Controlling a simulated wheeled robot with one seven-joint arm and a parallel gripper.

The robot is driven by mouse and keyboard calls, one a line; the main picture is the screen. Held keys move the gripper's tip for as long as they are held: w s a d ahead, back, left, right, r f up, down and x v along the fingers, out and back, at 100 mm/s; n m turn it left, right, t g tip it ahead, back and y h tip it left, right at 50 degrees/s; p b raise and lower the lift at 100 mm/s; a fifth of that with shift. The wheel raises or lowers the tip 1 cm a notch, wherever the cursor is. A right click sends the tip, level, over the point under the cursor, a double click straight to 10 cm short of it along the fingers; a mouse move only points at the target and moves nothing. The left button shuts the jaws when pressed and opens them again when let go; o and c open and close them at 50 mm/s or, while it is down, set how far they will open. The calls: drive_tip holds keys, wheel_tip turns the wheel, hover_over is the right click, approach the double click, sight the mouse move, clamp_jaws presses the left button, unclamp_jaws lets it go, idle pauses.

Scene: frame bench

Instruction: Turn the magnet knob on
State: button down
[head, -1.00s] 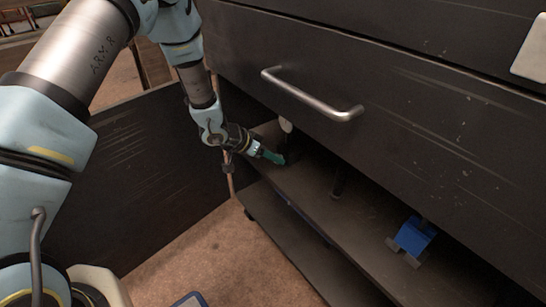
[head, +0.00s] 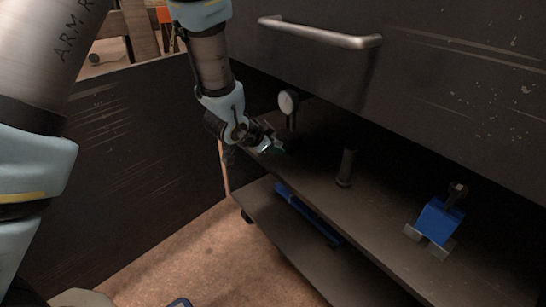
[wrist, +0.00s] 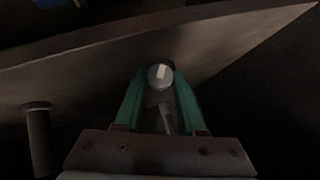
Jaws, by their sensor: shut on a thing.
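My gripper (head: 275,147) reaches into the open shelf bay under the drawer, at the left end of the shelf. In the wrist view its two green fingers are shut on a small round grey knob (wrist: 160,76) with a pale pointer mark on its face. The knob sits between the fingertips. The base that bears the knob is dark and hard to make out. A white-faced dial gauge (head: 288,102) stands on a post just behind and above the gripper. In the head view the knob is hidden by the gripper.
A dark upright cylinder (head: 346,167) stands on the shelf to the right; it also shows at the wrist view's left. A blue device with metal feet (head: 433,222) is further right. The drawer with its handle (head: 320,36) overhangs the bay. A blue bar (head: 306,214) lies on the lower shelf.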

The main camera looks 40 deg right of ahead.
drive_tip(key=shift+s+f+t+b, duration=0.1)
drive_tip(key=shift+t+b, duration=0.2)
drive_tip(key=shift+b, duration=0.4)
drive_tip(key=c, duration=0.5)
unclamp_jaws()
drive_tip(key=shift+m, duration=0.3)
